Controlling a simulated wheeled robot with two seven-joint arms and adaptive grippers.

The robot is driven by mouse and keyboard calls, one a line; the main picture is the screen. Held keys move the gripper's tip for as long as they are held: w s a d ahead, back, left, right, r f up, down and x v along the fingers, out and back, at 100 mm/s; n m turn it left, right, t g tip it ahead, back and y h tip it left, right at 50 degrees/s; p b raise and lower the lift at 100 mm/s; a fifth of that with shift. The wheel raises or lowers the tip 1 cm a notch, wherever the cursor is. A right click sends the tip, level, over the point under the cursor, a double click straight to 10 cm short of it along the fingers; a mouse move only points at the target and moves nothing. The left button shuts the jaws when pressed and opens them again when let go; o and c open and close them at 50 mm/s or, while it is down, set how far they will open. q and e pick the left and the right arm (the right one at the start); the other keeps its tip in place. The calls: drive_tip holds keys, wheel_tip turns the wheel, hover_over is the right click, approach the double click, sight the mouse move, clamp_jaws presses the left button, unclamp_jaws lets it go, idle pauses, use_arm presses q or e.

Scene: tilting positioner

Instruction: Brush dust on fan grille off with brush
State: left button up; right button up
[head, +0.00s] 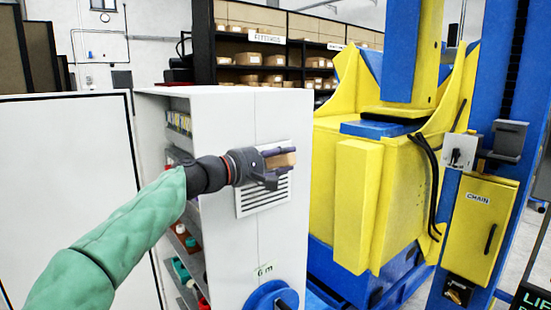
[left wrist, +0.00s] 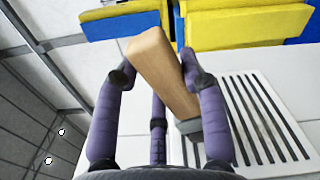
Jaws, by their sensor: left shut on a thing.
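The fan grille (head: 264,194) is a slotted white panel on the side of a white cabinet. It also shows in the left wrist view (left wrist: 262,120), at the right. My left gripper (head: 280,166) is shut on the brush (head: 281,160), in front of the grille's upper part. In the left wrist view the brush's tan wooden handle (left wrist: 160,68) lies slanted between the purple fingers, with a grey part at its lower end near the grille's left edge. I cannot tell whether the brush touches the grille. My right gripper is not in view.
The white cabinet (head: 232,120) has open shelves with small items on its left side. A blue wheel (head: 270,298) is at its lower front. A yellow and blue machine (head: 370,190) stands close on the right. Dark shelving (head: 265,50) with boxes is behind.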

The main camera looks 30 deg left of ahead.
use_arm(q)
drive_tip(key=p+x, duration=0.2)
drive_tip(key=x, duration=0.5)
drive_tip(key=shift+w, duration=0.4)
idle(0.4)
drive_tip(key=shift+d, duration=0.2)
drive_tip(key=shift+s+d+b, duration=0.15)
drive_tip(key=shift+s+d, duration=0.25)
drive_tip(key=shift+d, duration=0.5)
drive_tip(key=shift+s+d+b, duration=0.15)
drive_tip(key=shift+s+d, duration=0.25)
drive_tip(key=shift+d, duration=0.45)
drive_tip(key=shift+s+d+b, duration=0.15)
drive_tip(key=shift+s+d, duration=0.2)
drive_tip(key=shift+d, duration=0.65)
